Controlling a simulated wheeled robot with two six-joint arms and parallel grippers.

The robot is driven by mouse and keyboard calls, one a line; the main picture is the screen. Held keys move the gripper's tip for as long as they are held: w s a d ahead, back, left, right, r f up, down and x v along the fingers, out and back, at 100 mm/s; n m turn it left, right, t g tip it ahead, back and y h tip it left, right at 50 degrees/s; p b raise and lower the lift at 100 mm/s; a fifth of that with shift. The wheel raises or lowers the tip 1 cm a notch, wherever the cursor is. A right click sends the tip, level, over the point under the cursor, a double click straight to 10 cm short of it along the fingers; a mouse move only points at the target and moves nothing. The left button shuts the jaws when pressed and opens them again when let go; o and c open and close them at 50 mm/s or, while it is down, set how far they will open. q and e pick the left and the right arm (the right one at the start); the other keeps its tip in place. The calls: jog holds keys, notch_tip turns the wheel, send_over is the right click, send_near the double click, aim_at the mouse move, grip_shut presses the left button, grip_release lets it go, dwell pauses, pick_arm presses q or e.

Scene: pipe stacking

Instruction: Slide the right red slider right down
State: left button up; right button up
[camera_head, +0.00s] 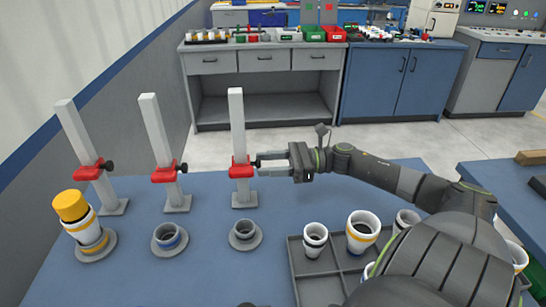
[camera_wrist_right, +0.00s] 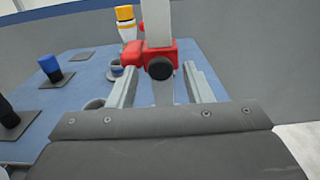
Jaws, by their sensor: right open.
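The right red slider (camera_head: 240,169) sits on the rightmost upright grey post (camera_head: 236,125), below the post's middle and above its base plate (camera_head: 245,200). A black knob sticks out of its right side. My right gripper (camera_head: 257,164) is open, reaching in from the right at the slider's height. In the right wrist view, the red slider (camera_wrist_right: 140,54) and its black knob (camera_wrist_right: 160,68) appear between the two spread fingers (camera_wrist_right: 163,83). I cannot tell whether a finger touches it. My left gripper is not in view.
Two more posts with red sliders (camera_head: 164,174) (camera_head: 90,171) stand to the left. Grey cup holders (camera_head: 244,236) (camera_head: 168,238) line the blue table's front; a yellow-topped pipe stack (camera_head: 84,225) stands at left. A grey tray (camera_head: 318,271) with pipes lies right.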

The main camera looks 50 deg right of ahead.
jog(key=p+v, duration=0.1)
jog(key=v, duration=1.6)
jog(key=shift+s+d, duration=0.2)
